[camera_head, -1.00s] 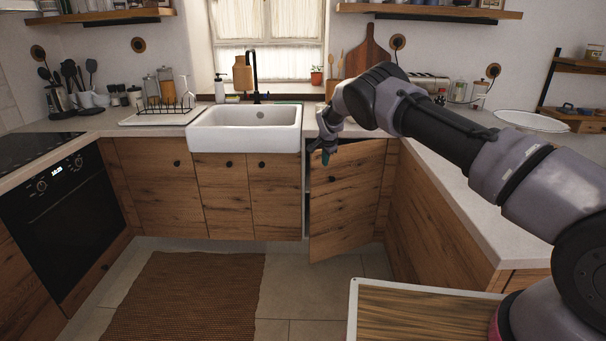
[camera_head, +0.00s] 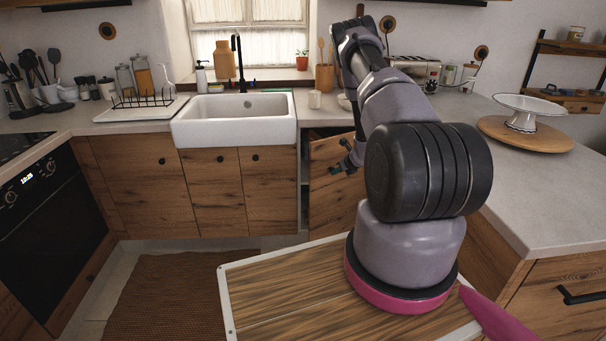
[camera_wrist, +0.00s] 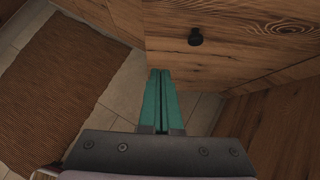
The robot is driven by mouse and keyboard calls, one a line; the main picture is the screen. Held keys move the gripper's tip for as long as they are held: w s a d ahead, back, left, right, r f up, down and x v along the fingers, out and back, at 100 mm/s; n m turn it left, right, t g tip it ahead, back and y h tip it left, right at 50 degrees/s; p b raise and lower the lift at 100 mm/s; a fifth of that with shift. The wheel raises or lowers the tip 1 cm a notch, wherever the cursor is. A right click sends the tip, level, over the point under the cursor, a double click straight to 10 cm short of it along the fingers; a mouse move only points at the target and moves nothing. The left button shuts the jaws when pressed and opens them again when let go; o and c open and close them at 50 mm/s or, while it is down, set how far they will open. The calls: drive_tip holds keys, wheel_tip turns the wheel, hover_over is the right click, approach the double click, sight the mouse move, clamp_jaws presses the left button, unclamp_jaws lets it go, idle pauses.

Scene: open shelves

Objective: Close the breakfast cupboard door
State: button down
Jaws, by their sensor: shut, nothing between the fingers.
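The cupboard door (camera_head: 326,196) right of the sink is wooden and ajar. A dark gap shows along its left side and top, and my arm hides its right part. My gripper (camera_head: 346,167) is in front of the door in the head view. In the wrist view my gripper (camera_wrist: 160,74) shows two green fingers pressed together, with nothing between them. A wooden front with a round black knob (camera_wrist: 195,37) lies just beyond the fingertips, apparently this door. I cannot tell whether the fingers touch it.
The white sink (camera_head: 235,121) and closed wooden fronts (camera_head: 218,187) are left of the door. A counter (camera_head: 545,195) runs along the right, with a cake stand (camera_head: 523,108) on it. A brown rug (camera_head: 165,300) lies on the floor at left.

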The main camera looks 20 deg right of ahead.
drive_tip(key=shift+w+a+r+x, duration=0.1)
drive_tip(key=shift+w+r+x, duration=0.25)
drive_tip(key=shift+x, duration=1.7)
drive_tip(key=shift+w+a+r+x, duration=0.1)
drive_tip(key=shift+w+r+x, duration=0.25)
drive_tip(key=shift+x, duration=1.7)
drive_tip(key=shift+w+r+x, duration=0.3)
drive_tip(key=shift+r+x, duration=0.05)
drive_tip(key=shift+x, duration=1.75)
